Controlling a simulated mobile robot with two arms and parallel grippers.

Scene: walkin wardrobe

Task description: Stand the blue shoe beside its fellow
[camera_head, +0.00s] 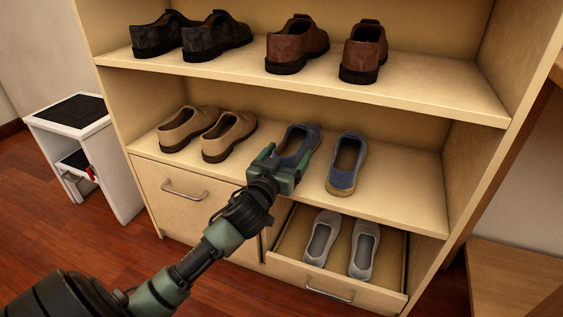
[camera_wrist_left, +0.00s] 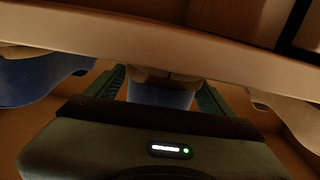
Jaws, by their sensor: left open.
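Two blue shoes with tan soles stand on the middle shelf, side by side with a gap. The left blue shoe (camera_head: 298,142) is partly hidden at its near end by my left gripper (camera_head: 283,168). The right blue shoe (camera_head: 346,163) stands clear of the gripper. In the left wrist view, one blue shoe (camera_wrist_left: 160,95) shows between the two open fingers, and the other blue shoe (camera_wrist_left: 38,82) is at the left edge. Contact between the fingers and the shoe cannot be told. My right gripper is not in view.
Tan shoes (camera_head: 229,136) stand left of the blue pair. Dark and brown shoes (camera_head: 364,52) stand on the upper shelf (camera_head: 420,93). An open drawer below holds grey shoes (camera_head: 364,249). Bare shelf (camera_head: 405,185) lies right of the blue pair. A white step stool (camera_head: 75,125) stands left.

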